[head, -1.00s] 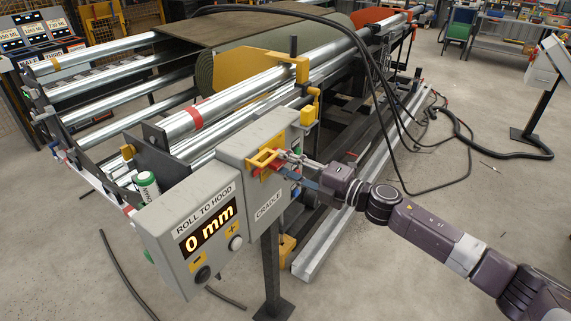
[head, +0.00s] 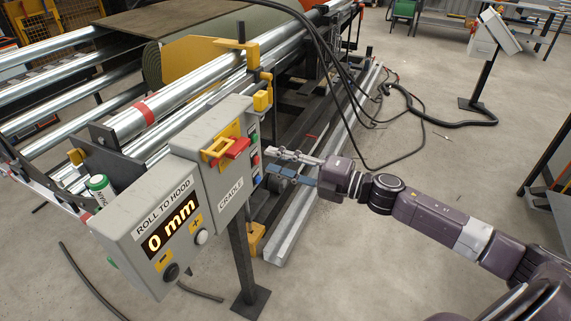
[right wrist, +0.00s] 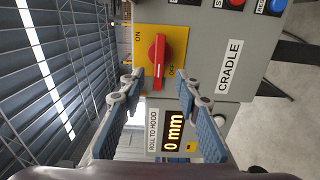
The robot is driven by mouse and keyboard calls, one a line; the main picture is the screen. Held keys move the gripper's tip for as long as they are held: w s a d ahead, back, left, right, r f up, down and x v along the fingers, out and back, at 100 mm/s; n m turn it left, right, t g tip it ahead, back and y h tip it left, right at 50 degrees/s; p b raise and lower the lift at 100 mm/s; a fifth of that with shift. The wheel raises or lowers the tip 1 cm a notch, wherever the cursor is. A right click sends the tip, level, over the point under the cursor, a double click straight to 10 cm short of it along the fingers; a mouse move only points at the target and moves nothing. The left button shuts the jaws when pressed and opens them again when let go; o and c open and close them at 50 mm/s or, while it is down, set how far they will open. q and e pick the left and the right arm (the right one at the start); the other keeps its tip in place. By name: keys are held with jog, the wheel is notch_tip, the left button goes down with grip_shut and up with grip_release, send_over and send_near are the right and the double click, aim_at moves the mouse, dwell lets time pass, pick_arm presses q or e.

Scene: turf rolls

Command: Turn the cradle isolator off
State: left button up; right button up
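The grey cradle box (head: 207,180) stands on a post, labelled CRADLE. My right gripper (head: 268,162) is open and empty, to the right of the box and apart from the handle. In the wrist view its spread fingertips (right wrist: 160,84) flank the handle's lower end. My left gripper is out of view.
The ROLL TO HOOD box (head: 145,222) adjoins on the left, reading 0 mm. Small buttons (head: 255,160) line the cradle box's right edge. Metal rollers (head: 150,108) stand behind. Black cables (head: 345,90) hang behind my right gripper. The floor at right is mostly clear.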

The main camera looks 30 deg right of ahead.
jog(key=shift+v, duration=1.1)
jog(key=w+d+f+m+t+h, duration=0.1)
jog(key=d+f+m+h, duration=0.3)
jog(key=f, duration=0.5)
jog(key=d+f+m+h, duration=0.3)
jog(key=d+f+m, duration=0.25)
jog(key=f, duration=0.35)
jog(key=s+d+f+m+g+h, duration=0.25)
jog(key=s+f, duration=0.25)
jog(key=f, duration=0.7)
jog(key=s+d+f+m+g+h, duration=0.15)
jog(key=s+f+m, duration=0.3)
jog(key=f, duration=0.65)
jog(key=s+a+f+m+g, duration=0.2)
jog(key=s+a+f, duration=0.1)
jog(key=s+f, duration=0.6)
jog(key=s+a+f+m+g, duration=0.2)
jog(key=s+a+f+g, duration=0.1)
jog(key=s+f, duration=0.55)
jog(key=s+a+f+m+g, duration=0.1)
jog(key=s+a+f, duration=0.1)
jog(key=s+a, duration=0.2)
jog(key=s+a+f+m+g, duration=0.1)
jog(key=s+a+f+g, duration=0.1)
jog(key=s, duration=0.9)
jog(key=s+a+f+m+g, duration=0.1)
jog(key=s+a+f, duration=0.3)
jog(key=s, duration=0.4)
jog(key=shift+a+g, duration=0.6)
jog(key=shift+a, duration=0.2)
